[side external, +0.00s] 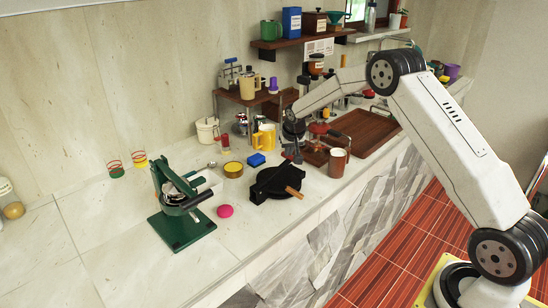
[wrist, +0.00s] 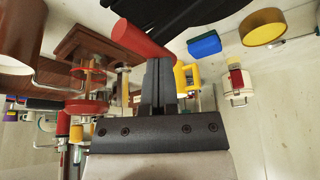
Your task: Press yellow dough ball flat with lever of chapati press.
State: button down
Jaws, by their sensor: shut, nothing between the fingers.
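A black round, flat press-like thing (side external: 272,182) with a brown wooden handle (side external: 294,192) lies near the counter's front edge. I take it for the chapati press, and it looks closed. In the wrist view its black body (wrist: 195,14) is at the top, and its reddish handle (wrist: 143,40) reaches down toward my fingers. No yellow dough ball can be made out. My gripper (side external: 297,158) points down behind and right of the press. Its fingers (wrist: 160,68) are together and empty, close to the handle in the wrist view; contact cannot be told.
A green metal lever device (side external: 180,205) stands left, with a pink disc (side external: 225,211) beside it. A brown cup (side external: 338,160) stands right of my gripper.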

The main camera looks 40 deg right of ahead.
jog(key=shift+d+f, duration=0.7)
jog(key=shift+f, duration=0.3)
dwell(2.2)
jog(key=shift+r, duration=0.1)
dwell(0.4)
jog(key=shift+r, duration=3.4)
jog(key=shift+s+a+r, duration=0.1)
jog(key=shift+s+a, duration=0.15)
jog(key=shift+a, duration=0.1)
jog(key=s+a+n, duration=0.2)
jog(key=s+a, duration=0.4)
jog(key=s, duration=0.4)
jog(key=s+a+n+g+y, duration=0.1)
jog(key=s+a+n, duration=0.1)
jog(key=s+a, duration=0.4)
jog(key=s+a+n+y, duration=0.1)
jog(key=s+a, duration=0.6)
jog(key=s, duration=0.8)
jog(key=shift+f+n, duration=0.35)
jog(key=shift+n, duration=0.15)
